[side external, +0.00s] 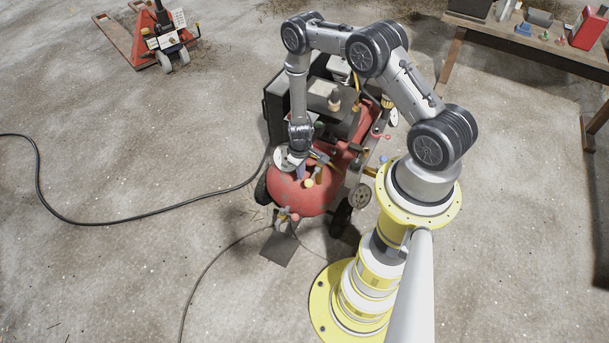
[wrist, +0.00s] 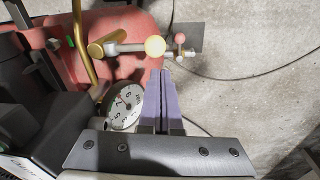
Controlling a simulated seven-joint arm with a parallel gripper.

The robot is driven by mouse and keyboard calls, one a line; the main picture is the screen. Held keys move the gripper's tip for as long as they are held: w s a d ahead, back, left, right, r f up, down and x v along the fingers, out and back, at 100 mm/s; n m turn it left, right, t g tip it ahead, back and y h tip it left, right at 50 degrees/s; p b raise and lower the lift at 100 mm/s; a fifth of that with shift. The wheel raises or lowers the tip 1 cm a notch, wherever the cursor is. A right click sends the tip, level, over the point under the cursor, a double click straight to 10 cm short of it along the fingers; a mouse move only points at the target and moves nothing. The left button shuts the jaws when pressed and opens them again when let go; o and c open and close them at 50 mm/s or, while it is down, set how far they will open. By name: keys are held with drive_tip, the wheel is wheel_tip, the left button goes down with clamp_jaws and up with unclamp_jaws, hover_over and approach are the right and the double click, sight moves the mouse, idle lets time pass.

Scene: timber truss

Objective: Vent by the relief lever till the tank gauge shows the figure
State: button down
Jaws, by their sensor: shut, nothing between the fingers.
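The red tank (side external: 290,194) of a wheeled compressor stands below my arm; it also fills the upper left of the wrist view (wrist: 75,45). A white round gauge (wrist: 124,108) with dark figures lies left of my fingers. Its face is partly hidden by the gripper body, and I cannot read its value surely. A brass fitting with a grey lever and a cream ball knob (wrist: 155,46) lies just beyond my fingertips. A smaller lever with a pink knob (wrist: 180,38) is to its right. My gripper (wrist: 161,72) is shut and empty, its purple fingers close to the cream knob; contact is unclear.
A brass pipe (wrist: 81,45) rises left of the levers. Black machine parts crowd the wrist view's left side. Hoses run over the concrete floor. A red pallet truck (side external: 150,38) and a wooden bench (side external: 540,42) stand further off. Open floor lies to the left.

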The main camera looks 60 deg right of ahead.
drive_tip(key=shift+s+d+f, duration=0.2)
drive_tip(key=shift+s+f, duration=0.35)
drive_tip(key=shift+f, duration=0.3)
